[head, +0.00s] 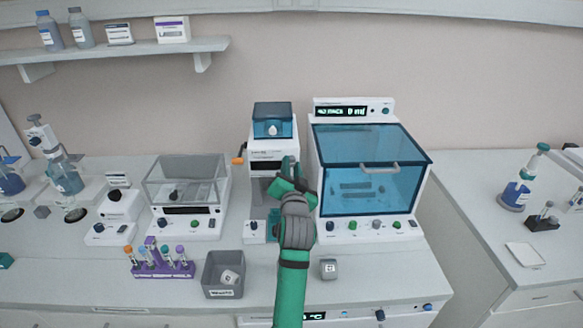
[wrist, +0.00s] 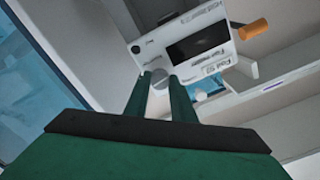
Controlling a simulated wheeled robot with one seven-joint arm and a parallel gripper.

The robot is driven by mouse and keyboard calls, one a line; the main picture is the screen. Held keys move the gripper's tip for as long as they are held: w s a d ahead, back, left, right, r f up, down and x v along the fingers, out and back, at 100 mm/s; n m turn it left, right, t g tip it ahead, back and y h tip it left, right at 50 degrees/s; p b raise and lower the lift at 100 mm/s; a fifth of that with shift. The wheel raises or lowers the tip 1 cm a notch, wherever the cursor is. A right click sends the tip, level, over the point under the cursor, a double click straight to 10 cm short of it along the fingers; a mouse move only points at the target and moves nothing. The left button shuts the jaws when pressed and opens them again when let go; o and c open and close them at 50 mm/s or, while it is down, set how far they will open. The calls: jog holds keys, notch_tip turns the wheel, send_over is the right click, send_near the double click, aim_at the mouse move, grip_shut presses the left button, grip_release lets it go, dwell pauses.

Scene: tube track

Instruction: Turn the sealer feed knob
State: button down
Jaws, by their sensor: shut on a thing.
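The sealer (head: 270,145) is a white upright machine with a blue clear cover on top and an orange handle (head: 238,160) on its left side. My gripper (head: 291,168) is at the right part of its front, in front of the dark display panel's right end. In the wrist view, my gripper's fingers (wrist: 160,84) are closed around a small round grey knob (wrist: 159,79) on the white face. The fingers cover part of the knob. The sealer's dark display (wrist: 198,41) and orange handle (wrist: 254,29) show to the right of it.
A large blue-lidded cabinet (head: 368,172) stands close on the right of the sealer. A clear-covered balance (head: 188,190) stands on the left. A tube rack (head: 160,264), a grey bin (head: 222,275) and a small grey block (head: 328,269) are near the bench's front.

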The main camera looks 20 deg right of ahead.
jog(key=shift+r+m, duration=0.1)
jog(key=shift+m, duration=0.8)
jog(key=c, duration=1.5)
grip_release()
jog(key=v, duration=1)
jog(key=shift+s+a, duration=0.1)
jog(key=shift+s, duration=0.25)
jog(key=shift+a, duration=0.1)
